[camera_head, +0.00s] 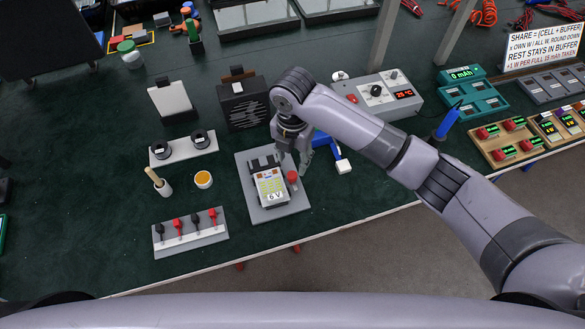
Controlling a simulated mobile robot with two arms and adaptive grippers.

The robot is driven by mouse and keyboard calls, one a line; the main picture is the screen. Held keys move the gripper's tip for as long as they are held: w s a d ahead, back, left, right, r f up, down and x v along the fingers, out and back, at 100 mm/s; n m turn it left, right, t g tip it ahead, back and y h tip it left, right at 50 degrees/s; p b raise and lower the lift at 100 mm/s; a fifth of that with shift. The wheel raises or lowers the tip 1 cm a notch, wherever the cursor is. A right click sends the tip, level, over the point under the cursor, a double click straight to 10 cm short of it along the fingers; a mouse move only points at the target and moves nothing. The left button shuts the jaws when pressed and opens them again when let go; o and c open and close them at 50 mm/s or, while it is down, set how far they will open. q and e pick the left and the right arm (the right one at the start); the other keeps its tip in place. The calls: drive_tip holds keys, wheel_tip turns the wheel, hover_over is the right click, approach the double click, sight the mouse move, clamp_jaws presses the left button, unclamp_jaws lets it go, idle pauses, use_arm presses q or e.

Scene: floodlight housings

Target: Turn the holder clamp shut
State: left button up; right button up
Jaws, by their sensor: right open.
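The holder is a grey plate (252,207) on the dark green table, near its front edge. A pale battery-like block (270,187) with a yellow label and "6 V" sits on it. A red knob (292,176), apparently the clamp, stands at the block's right side. My right gripper (294,164) points down just above and behind the knob, with its fingers apart. I cannot tell whether a finger touches the knob. The gripper partly hides the plate's back right. My left gripper is not in view.
A strip with red and black plugs (190,232) lies at the front left. A brush cup (160,184) and an orange-topped jar (203,180) stand left of the plate. A dark speaker-like box (241,105) is behind. A blue tool with a white block (343,166) lies to the right.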

sight(293, 174)
wheel_tip(293, 174, down, 7)
drive_tip(key=shift+r, duration=0.1)
drive_tip(key=shift+c, duration=0.6)
clamp_jaws()
